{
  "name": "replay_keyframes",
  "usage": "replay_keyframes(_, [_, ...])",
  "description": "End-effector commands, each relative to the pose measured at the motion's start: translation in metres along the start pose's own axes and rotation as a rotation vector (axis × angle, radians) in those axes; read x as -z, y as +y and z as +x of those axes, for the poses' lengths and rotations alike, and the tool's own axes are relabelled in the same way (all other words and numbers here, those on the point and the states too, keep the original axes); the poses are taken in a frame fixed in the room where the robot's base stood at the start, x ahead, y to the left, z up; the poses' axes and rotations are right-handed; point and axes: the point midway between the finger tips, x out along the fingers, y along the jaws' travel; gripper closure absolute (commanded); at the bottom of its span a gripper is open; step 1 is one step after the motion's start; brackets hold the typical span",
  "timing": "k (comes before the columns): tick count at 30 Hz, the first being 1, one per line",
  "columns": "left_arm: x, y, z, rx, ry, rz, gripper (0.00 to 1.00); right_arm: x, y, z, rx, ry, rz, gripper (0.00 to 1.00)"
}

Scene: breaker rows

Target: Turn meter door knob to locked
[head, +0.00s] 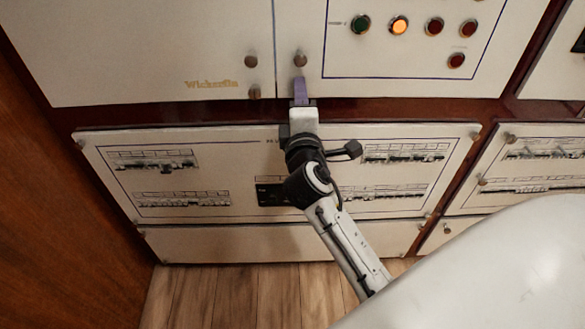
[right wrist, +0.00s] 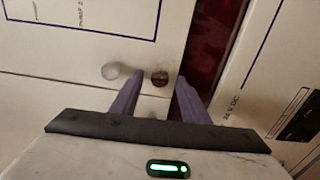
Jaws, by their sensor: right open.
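Two small round knobs sit at the lower corner of the upper right panel. In the right wrist view they are a pale one (right wrist: 110,71) and a dark brown one (right wrist: 159,78). In the head view one knob (head: 300,60) shows just above my right gripper (head: 300,88); the lower one is hidden behind it. My right gripper is open, its purple fingers (right wrist: 160,88) pointing at the panel. The dark knob appears between the fingertips; I cannot tell the remaining distance or any contact. No label or locked mark shows. My left gripper is not in view.
Two more knobs, an upper (head: 250,60) and a lower (head: 254,91), sit on the neighbouring Wickerlin door (head: 150,45). Indicator lamps (head: 399,26) are at upper right. A breaker-row panel (head: 250,150) lies below. A wooden wall (head: 50,200) stands at left.

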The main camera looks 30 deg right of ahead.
Motion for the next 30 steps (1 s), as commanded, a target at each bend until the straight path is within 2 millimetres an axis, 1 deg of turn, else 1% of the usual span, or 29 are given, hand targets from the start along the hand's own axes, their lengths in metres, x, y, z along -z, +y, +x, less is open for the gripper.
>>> replay_keyframes(2, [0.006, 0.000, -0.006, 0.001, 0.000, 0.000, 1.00, -0.001, 0.003, 0.000, -0.001, 0.001, -0.085, 0.58])
replay_keyframes(5, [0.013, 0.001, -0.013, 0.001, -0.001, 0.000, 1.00, -0.001, 0.006, 0.001, -0.002, 0.001, -0.258, 0.58])
replay_keyframes(9, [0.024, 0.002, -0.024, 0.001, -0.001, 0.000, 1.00, -0.001, 0.006, 0.001, -0.002, 0.001, -0.562, 0.58])
replay_keyframes(13, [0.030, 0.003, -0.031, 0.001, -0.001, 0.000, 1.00, -0.001, 0.005, 0.000, -0.002, 0.001, -0.824, 0.58])
replay_keyframes(18, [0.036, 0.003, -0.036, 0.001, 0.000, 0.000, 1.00, -0.001, 0.003, 0.000, -0.002, 0.000, -1.135, 0.58])
replay_keyframes(26, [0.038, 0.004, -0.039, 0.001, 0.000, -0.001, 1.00, 0.000, 0.001, -0.001, -0.002, 0.000, -1.552, 0.58])
replay_keyframes(27, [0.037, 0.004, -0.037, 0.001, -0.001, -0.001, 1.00, 0.001, -0.003, -0.013, -0.001, 0.006, -1.537, 0.58])
replay_keyframes(30, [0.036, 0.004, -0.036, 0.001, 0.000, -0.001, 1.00, 0.001, -0.002, -0.034, 0.000, 0.005, -1.532, 0.58])
